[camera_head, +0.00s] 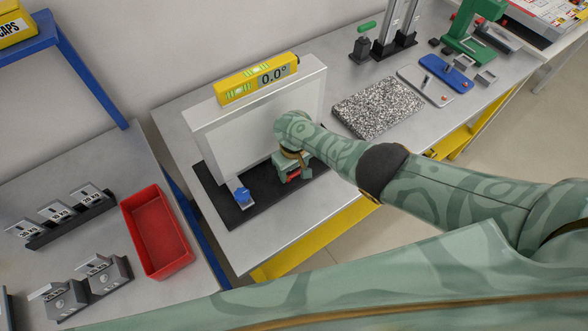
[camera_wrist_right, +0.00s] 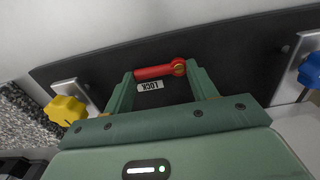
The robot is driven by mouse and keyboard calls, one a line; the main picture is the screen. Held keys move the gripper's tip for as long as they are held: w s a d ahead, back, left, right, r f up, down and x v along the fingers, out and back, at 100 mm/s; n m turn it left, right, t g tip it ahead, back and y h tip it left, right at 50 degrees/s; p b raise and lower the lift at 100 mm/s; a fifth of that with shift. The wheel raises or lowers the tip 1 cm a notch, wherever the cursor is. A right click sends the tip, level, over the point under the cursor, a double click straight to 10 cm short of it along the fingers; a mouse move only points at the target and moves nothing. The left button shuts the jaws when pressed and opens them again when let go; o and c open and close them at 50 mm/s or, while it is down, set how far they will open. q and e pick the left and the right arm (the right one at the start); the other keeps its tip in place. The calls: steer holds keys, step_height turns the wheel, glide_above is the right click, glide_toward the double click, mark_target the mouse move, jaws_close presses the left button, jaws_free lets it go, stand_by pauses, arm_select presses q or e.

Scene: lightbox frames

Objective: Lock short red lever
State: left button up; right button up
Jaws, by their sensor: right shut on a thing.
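The short red lever (camera_wrist_right: 154,71) lies nearly crosswise on the black base plate (camera_wrist_right: 243,50) in the right wrist view, its pivot end at the right. A white label reading LOCK (camera_wrist_right: 150,86), upside down, sits beside it. My right gripper (camera_wrist_right: 161,82) has one finger at each end of the lever and is shut on it. In the head view my right gripper (camera_head: 292,175) is low at the front of the white panel (camera_head: 235,135), with a bit of the red lever (camera_head: 293,178) showing between its fingers. My left gripper is out of view.
A blue knob (camera_head: 242,195) stands left of the gripper on the base; a yellow knob (camera_wrist_right: 66,110) is on the other side. A yellow level (camera_head: 257,78) reading 0.0° tops the panel. A red bin (camera_head: 187,232) and a speckled granite slab (camera_head: 378,106) are farther away.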

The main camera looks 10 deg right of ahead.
mark_target(293, 173)
stand_by(0.3)
steer(key=o, duration=1)
step_height(293, 173, up, 16)
steer(key=p, duration=1.1)
steer(key=shift+r, duration=0.15)
